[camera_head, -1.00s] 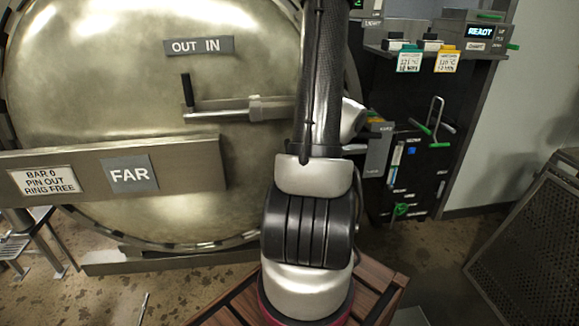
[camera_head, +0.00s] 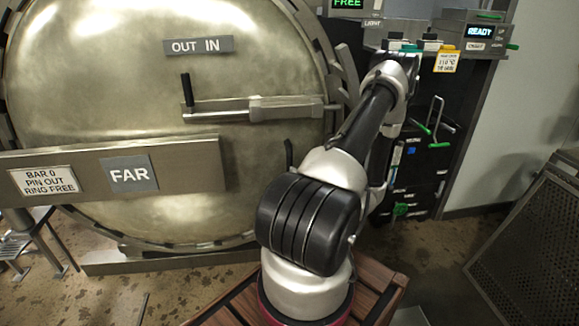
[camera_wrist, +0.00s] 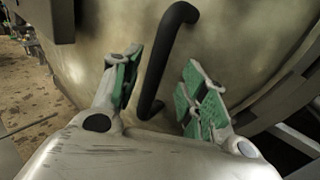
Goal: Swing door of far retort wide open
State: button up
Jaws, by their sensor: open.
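The far retort's large round metal door (camera_head: 110,90) fills the left of the head view and looks closed. The plate marked FAR (camera_head: 129,174) is on a bar across its front. In the wrist view, a black bent bar handle (camera_wrist: 168,58) stands out from the door surface (camera_wrist: 235,45). My gripper (camera_wrist: 160,88) is open, with green-padded fingers on either side of the handle in the picture. I see no clear contact. In the head view my arm hides the gripper. A small black upright piece (camera_head: 289,154) shows at the door's lower right, perhaps part of this handle.
A lever with a black grip (camera_head: 188,91) lies across the door below the OUT IN label (camera_head: 198,46). A dark control cabinet (camera_head: 425,165) stands to the right, with a READY display (camera_head: 479,31). A perforated metal panel (camera_head: 530,235) leans at far right.

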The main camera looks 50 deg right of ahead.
aim_at(289, 165)
jog(key=w, duration=0.6)
jog(key=shift+w+d, duration=0.15)
jog(key=shift+w, duration=0.1)
grip_shut()
